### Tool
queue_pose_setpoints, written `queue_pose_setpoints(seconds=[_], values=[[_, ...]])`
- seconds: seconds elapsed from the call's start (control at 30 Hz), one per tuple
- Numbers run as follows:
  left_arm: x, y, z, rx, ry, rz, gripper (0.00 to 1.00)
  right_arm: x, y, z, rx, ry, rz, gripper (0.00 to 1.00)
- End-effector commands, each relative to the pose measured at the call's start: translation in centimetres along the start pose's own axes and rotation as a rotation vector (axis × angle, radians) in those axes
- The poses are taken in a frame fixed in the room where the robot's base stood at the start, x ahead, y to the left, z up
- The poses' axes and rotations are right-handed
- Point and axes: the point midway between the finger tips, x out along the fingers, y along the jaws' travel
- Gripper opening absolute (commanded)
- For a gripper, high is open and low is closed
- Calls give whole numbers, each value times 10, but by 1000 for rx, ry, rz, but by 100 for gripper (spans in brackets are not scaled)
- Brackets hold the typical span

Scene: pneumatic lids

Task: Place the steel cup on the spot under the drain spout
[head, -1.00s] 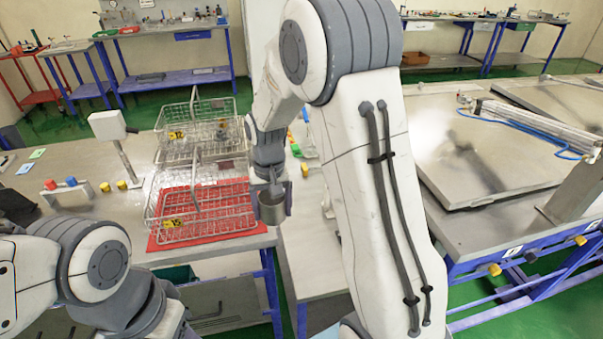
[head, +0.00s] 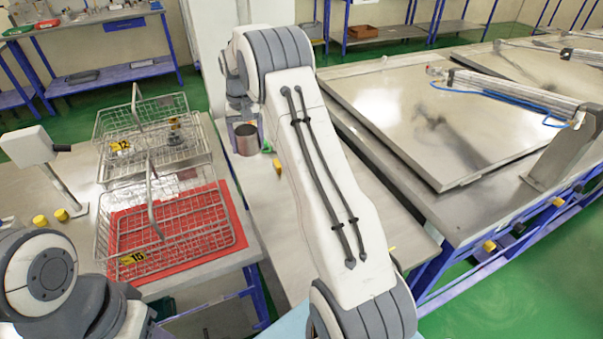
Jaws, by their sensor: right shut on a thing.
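The steel cup (head: 247,139) is a small grey open-topped cylinder, upright, in the upper middle of the head view. My right gripper (head: 236,128) is shut on it from its left side, and my own arm hides part of the hand. The cup is over the far part of the narrow bench (head: 305,210); I cannot tell whether it touches the surface. I cannot make out the drain spout or the spot under it. My left arm shows at the lower left, but its gripper is out of view.
Two wire baskets, the nearer (head: 170,225) on a red mat (head: 215,245), stand on the left bench. A white-headed stand (head: 28,147) and yellow caps are left of them. A large steel lid (head: 410,125) with a pneumatic cylinder (head: 510,90) lies to the right.

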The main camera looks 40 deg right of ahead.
Motion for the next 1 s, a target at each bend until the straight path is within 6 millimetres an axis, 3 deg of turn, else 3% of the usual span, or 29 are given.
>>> queue_pose_setpoints(seconds=[0.03,0.17,0.37,1.0], values=[[5,0,0,0,0,0,50,5,11,-13,15,2,0,22],[9,-1,0,1,0,0,50,5,31,-32,33,4,0,22],[10,-1,0,1,0,0,50,6,46,-38,45,3,1,22],[-12,1,-1,0,1,0,50,66,108,47,47,1,0,22]])
